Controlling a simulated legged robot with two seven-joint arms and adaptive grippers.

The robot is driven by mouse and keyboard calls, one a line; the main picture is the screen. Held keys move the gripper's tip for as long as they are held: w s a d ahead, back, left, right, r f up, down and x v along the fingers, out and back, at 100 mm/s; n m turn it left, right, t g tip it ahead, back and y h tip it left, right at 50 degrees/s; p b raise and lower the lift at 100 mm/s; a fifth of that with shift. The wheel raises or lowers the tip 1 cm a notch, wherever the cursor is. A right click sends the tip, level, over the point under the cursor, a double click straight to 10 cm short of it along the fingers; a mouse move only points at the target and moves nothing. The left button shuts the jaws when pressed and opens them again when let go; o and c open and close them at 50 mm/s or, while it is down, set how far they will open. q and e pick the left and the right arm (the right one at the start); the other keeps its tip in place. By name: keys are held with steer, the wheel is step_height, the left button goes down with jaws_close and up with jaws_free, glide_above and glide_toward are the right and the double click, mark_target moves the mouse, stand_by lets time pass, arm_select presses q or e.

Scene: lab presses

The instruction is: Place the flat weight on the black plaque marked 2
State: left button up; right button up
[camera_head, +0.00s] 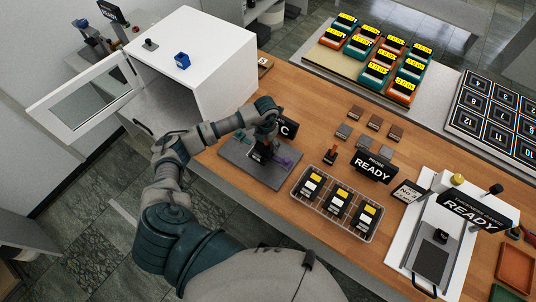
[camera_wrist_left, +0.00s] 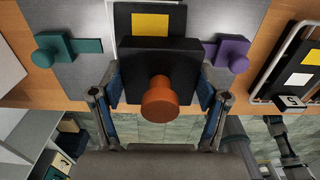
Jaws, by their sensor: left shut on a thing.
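My left gripper (camera_wrist_left: 158,100) is shut on a flat black block with an orange knob, which I take to be the flat weight (camera_wrist_left: 150,65). In the head view the gripper (camera_head: 264,146) is over a grey plate (camera_head: 236,160), and the arm partly hides the block. A black plaque with a yellow square (camera_wrist_left: 150,22) lies behind the block on that plate; its number is hidden. A teal clamp (camera_wrist_left: 60,48) and a purple clamp (camera_wrist_left: 232,53) flank it. Three similar plaques (camera_head: 340,205) sit in a wire tray; their numbers are too small to read. My right gripper is not in view.
A white box cabinet (camera_head: 190,50) with an open door stands left. A READY sign (camera_head: 374,167) and a small orange-knobbed piece (camera_head: 330,155) stand beyond the tray. A white press station (camera_head: 425,235) is at the right. Orange and teal boxes (camera_head: 375,65) fill the back.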

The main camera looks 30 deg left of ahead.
mark_target(266, 144)
arm_select(q)
steer(key=shift+w+a+f, duration=0.1)
steer(key=shift+w+a, duration=0.2)
steer(key=shift+w, duration=0.2)
steer(key=shift+w+a, duration=0.3)
steer(key=shift+w, duration=0.2)
step_height(266, 144, down, 2)
steer(key=shift+s+f+p, duration=0.1)
steer(key=shift+f+p, duration=0.1)
steer(key=shift+p, duration=0.35)
steer(key=shift+f, duration=0.55)
steer(key=o, duration=1.8)
step_height(266, 144, up, 12)
steer(key=shift+b, duration=1.1)
